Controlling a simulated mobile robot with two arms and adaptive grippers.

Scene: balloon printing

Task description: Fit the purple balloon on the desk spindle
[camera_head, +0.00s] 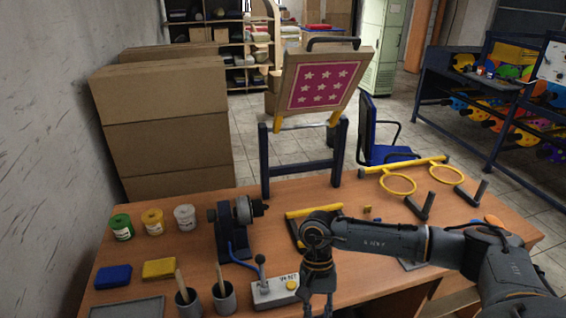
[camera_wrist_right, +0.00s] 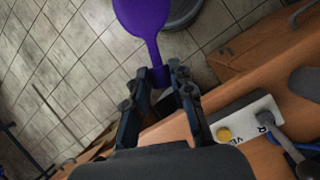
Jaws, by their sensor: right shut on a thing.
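The purple balloon (camera_wrist_right: 150,22) hangs flat in the right wrist view, with its narrow neck between the fingertips. My right gripper (camera_wrist_right: 162,78) is shut on this neck. In the head view my right gripper (camera_head: 319,296) is at the desk's front edge, right of the control box, and the balloon does not show there. A dark machine with a grey cylinder and a short nose (camera_head: 259,207), which looks like the spindle, stands on the desk (camera_head: 190,240) left of my right arm. No balloon shows on it. My left gripper is not in view.
The control box (camera_head: 275,292) has a yellow button and a lever; it also shows in the wrist view (camera_wrist_right: 240,122). Cups with brushes (camera_head: 188,302), paint jars (camera_head: 153,221) and sponges (camera_head: 113,276) are at the left. Yellow rings (camera_head: 397,184) stand at the back right.

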